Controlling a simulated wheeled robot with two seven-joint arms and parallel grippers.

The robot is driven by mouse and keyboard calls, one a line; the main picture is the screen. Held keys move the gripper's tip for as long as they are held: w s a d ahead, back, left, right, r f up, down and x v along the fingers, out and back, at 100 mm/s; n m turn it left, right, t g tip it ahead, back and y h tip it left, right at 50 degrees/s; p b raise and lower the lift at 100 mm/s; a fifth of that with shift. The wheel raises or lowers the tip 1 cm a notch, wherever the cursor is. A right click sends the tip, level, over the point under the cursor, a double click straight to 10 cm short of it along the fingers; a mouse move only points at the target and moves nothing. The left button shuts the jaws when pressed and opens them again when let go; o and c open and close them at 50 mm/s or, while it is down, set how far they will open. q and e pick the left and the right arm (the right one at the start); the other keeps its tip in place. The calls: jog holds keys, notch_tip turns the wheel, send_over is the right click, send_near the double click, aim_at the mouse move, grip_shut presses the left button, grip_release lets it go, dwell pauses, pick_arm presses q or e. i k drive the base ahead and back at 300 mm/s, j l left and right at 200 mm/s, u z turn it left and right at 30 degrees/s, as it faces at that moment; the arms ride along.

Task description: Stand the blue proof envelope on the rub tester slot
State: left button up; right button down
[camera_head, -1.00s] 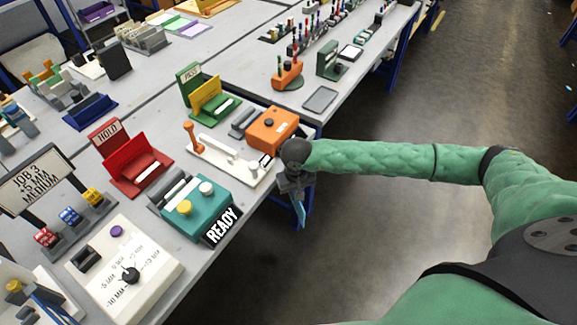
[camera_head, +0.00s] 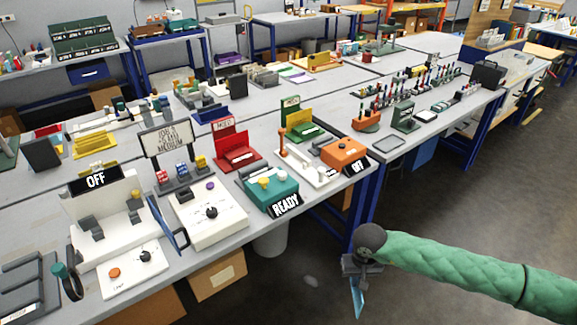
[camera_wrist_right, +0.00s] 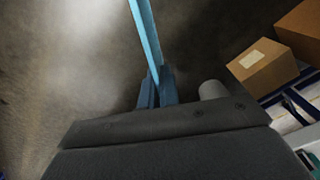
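The blue envelope (camera_head: 357,300) is held in my right gripper (camera_head: 357,280). It hangs down over the floor, in front of the table edge and apart from it. In the right wrist view the light blue envelope (camera_wrist_right: 146,38) is seen edge-on as a thin strip between the closed fingers (camera_wrist_right: 157,92). Which device is the rub tester is not labelled clearly. Candidates are the orange device (camera_head: 344,152) with an OFF sign and white base, and the teal device (camera_head: 268,190) with a READY sign. My left gripper is not in view.
A white dial box (camera_head: 208,215) and a tall white machine (camera_head: 110,220) with an OFF sign stand further left. A cardboard box (camera_head: 217,275) and a bin (camera_head: 271,240) are under the table. The floor at right is clear.

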aim_at(295, 159)
jog(key=k+u, duration=0.15)
jog(key=u, duration=1.3)
jog(key=l+u, duration=0.1)
jog(key=u, duration=1.6)
jog(key=k+l+u, duration=0.15)
jog(key=k+l, duration=0.4)
jog(key=k+l+u, duration=0.15)
jog(key=k+l, duration=0.7)
jog(key=k, duration=0.15)
jog(key=k+l, duration=0.75)
jog(key=k, duration=0.25)
